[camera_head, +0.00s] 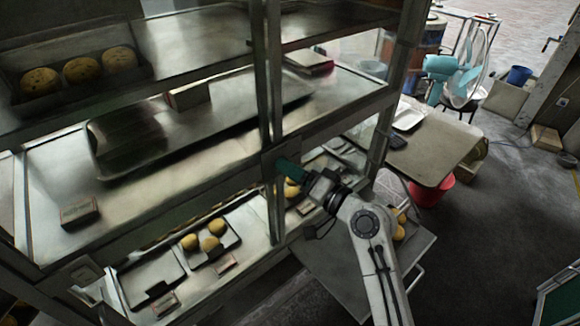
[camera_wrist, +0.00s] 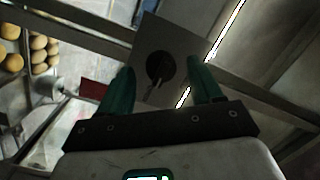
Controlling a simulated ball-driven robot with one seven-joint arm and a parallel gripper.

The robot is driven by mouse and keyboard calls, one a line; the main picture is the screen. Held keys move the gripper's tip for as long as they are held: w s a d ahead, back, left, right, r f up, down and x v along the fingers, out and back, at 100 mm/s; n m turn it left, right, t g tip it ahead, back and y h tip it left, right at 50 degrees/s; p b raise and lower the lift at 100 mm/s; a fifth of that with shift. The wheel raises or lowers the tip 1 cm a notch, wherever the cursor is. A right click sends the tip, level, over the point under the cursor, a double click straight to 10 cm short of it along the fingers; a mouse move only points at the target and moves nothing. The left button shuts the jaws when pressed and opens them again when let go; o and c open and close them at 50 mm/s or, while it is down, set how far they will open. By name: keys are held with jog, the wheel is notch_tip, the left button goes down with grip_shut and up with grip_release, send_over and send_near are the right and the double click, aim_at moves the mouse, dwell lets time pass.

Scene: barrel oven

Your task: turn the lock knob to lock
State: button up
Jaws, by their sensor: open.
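The lock knob (camera_wrist: 160,68) is a dark round piece on a square grey plate (camera_wrist: 182,40) in the wrist view. A small lighter part shows at its lower edge; its exact shape is unclear. My gripper (camera_wrist: 162,70) is open, with one green finger on each side of the knob in that view. I cannot tell whether either finger touches it. In the head view my gripper (camera_head: 289,169) is at the upright post (camera_head: 262,80) between the glass-fronted shelves, and it hides the knob there.
Shelves hold trays with round buns (camera_head: 209,244) behind the metal frame. A low metal surface (camera_head: 335,275) lies below my arm. A table (camera_head: 437,150), a red bucket (camera_head: 432,190) and a fan (camera_head: 465,65) stand to the right. Open floor lies at the lower right.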

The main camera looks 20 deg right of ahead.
jog(key=shift+w+a, duration=0.25)
jog(key=shift+w, duration=0.2)
jog(key=c, duration=1.1)
